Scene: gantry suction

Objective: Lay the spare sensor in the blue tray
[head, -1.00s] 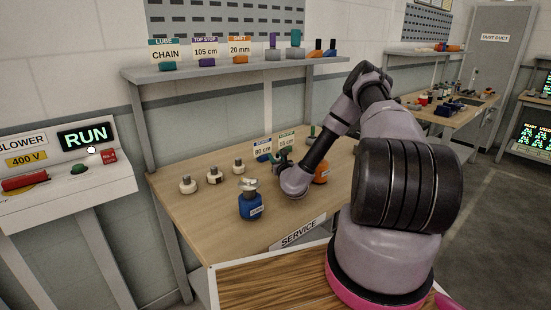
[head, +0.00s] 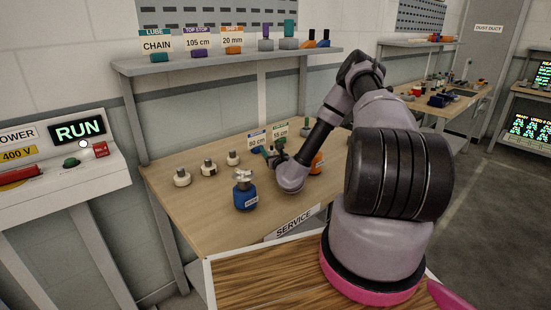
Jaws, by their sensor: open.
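I cannot make out a spare sensor or a clear blue tray. A dark blue object (head: 440,101) lies on the far bench at the right, too small to tell what it is. My gripper (head: 270,156) is open, small in the picture, over the back part of the near wooden bench, beside the sign cards. My wrist partly hides the area around it, and I see nothing between the fingers.
A shelf (head: 205,62) runs above. Open floor (head: 485,215) lies to the right.

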